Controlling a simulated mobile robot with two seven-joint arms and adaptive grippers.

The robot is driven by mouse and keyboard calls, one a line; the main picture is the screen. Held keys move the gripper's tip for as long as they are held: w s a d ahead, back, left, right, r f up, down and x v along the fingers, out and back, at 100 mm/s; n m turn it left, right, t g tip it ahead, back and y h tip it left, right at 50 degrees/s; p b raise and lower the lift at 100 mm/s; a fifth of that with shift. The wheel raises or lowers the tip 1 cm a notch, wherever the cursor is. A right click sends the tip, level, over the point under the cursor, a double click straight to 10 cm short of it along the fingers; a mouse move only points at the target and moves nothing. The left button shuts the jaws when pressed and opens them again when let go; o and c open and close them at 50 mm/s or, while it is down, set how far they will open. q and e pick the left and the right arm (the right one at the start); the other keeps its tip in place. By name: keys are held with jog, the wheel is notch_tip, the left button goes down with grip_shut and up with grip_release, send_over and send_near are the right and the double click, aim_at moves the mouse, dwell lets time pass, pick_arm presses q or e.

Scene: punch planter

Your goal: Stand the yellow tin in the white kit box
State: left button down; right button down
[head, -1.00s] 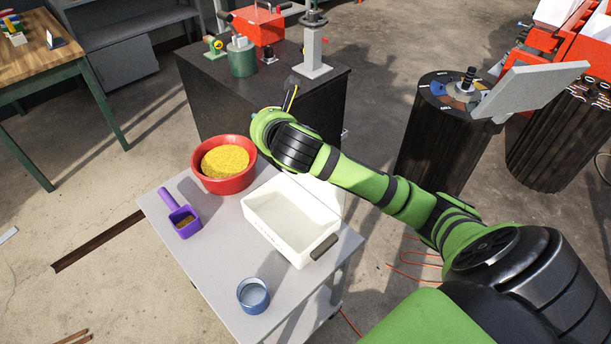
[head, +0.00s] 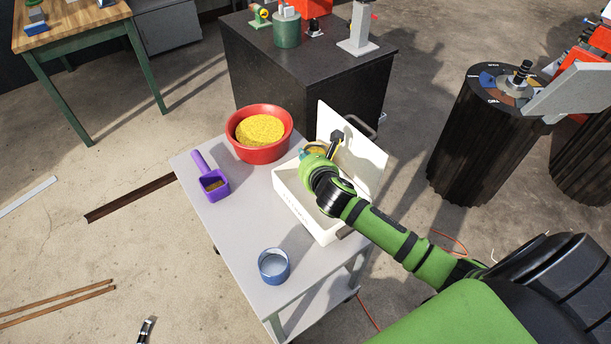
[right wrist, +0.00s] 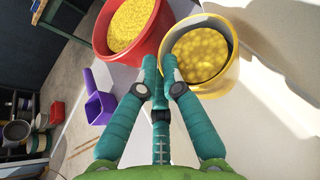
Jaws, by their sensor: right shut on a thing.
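The yellow tin (right wrist: 233,62) has a yellow rim and yellow grainy contents. My right gripper (right wrist: 161,72) is shut on the near left side of its rim in the right wrist view. In the head view the tin (head: 315,150) shows only partly behind my right gripper (head: 313,160), at the far end of the white kit box (head: 293,197). The box is open, with its lid (head: 362,152) raised. The tin looks upright; its base is hidden, so I cannot tell whether it touches the box floor. My left gripper is not in view.
A red bowl (head: 283,147) of yellow grains stands close to the box on the grey table (head: 235,235). A purple scoop (head: 213,184) lies at the left, and a blue-grey tin (head: 274,266) stands at the near edge. A black cabinet (head: 290,80) is behind.

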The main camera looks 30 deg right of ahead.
jog(key=shift+f+b, duration=0.7)
jog(key=shift+f, duration=2.7)
jog(key=shift+f, duration=0.15)
jog(key=c, duration=1.4)
grip_release()
jog(key=shift+s, duration=0.15)
jog(key=p+v, duration=0.1)
jog(key=v, duration=1.1)
